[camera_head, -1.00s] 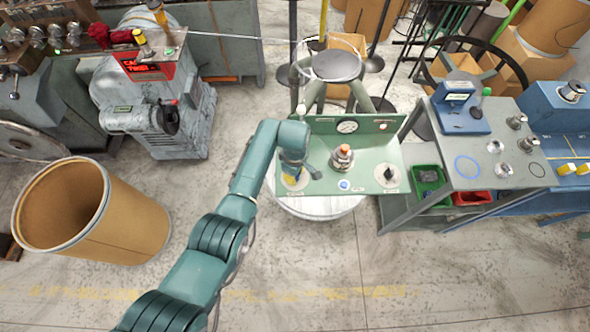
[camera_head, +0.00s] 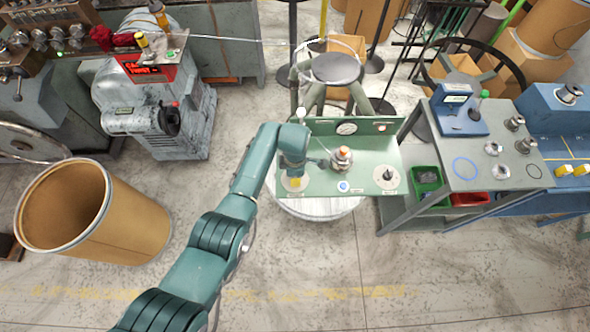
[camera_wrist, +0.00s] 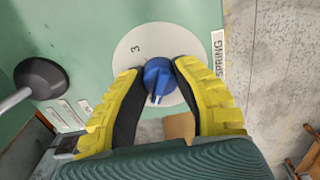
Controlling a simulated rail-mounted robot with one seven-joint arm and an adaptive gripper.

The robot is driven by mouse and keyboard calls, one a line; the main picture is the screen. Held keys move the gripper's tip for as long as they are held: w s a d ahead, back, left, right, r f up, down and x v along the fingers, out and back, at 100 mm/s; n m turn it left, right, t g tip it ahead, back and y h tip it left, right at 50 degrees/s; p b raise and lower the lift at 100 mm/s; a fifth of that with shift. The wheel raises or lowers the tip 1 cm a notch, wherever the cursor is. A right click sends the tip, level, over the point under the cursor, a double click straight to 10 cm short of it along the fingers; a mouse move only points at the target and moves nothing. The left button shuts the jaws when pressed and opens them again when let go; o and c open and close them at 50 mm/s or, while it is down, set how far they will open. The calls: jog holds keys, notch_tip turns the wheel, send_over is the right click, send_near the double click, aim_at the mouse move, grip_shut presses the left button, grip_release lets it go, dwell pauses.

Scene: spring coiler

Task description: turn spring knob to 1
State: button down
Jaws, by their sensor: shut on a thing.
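The blue spring knob (camera_wrist: 158,78) sits on a round white dial plate (camera_wrist: 125,62) in the wrist view. The numeral 3 and a label reading SPRING (camera_wrist: 218,55) show beside it. The knob's narrow ridge points toward the bottom of the picture. My gripper (camera_wrist: 160,80) has its yellow fingers with black pads on both sides of the knob, shut on it. In the head view my gripper (camera_head: 293,180) is at the left end of the green coiler panel (camera_head: 318,183) and hides the knob. Other numerals on the dial are hidden.
A black ball on a rod (camera_wrist: 40,78) stands close left of my fingers. The panel also holds an orange-topped spindle (camera_head: 342,158), a gauge (camera_head: 346,128) and another dial (camera_head: 387,178). A fibre drum (camera_head: 100,215) stands left; a grey bench (camera_head: 490,165) stands right.

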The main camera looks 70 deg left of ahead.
jog(key=shift+f, duration=0.15)
jog(key=c, duration=0.7)
grip_release()
notch_tip(320, 180, up, 12)
jog(key=shift+r, duration=0.1)
